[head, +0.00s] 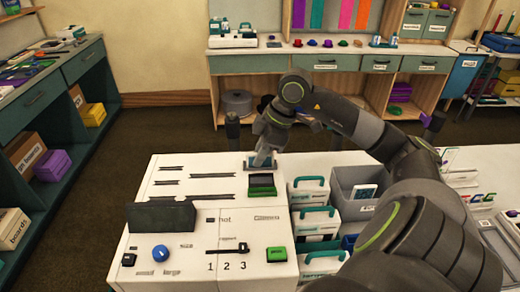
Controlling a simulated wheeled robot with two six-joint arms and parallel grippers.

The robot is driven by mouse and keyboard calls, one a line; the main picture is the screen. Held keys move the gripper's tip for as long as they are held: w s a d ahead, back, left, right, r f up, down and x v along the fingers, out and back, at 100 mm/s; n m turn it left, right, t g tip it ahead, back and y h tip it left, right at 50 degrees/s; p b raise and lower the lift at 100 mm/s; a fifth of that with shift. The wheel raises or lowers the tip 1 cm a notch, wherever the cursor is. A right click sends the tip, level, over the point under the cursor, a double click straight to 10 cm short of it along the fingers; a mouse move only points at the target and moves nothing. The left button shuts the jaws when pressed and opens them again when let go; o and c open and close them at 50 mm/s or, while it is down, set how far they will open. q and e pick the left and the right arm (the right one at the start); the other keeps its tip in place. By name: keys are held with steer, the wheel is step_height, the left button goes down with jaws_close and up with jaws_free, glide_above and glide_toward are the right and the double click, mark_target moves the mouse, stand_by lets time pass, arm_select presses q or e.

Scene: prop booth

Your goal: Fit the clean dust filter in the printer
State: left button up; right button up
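The white printer (175,217) stands in front of me, with a blue knob (160,253), a slider marked 1 2 3 (228,251), a dark flap or panel (160,217) and dark slots on its top. My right gripper (262,160) points down at the printer's back right corner. Its fingertips are at a small framed teal-and-white piece (250,168) there. I cannot tell whether this is the dust filter or its holder, or whether the fingers grip it. My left gripper is out of view.
Right of the printer stand white cases with teal handles (308,191) and a grey bin (343,178) holding a white-and-blue item (364,191). Open floor (150,130) lies behind and left of the printer.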

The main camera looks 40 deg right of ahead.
steer(key=o, duration=0.4)
steer(key=shift+c, duration=0.2)
steer(key=b+v, duration=0.3)
steer(key=v, duration=1.4)
steer(key=shift+r+b, duration=0.25)
steer(key=shift+b, duration=0.1)
steer(key=shift+a, duration=0.1)
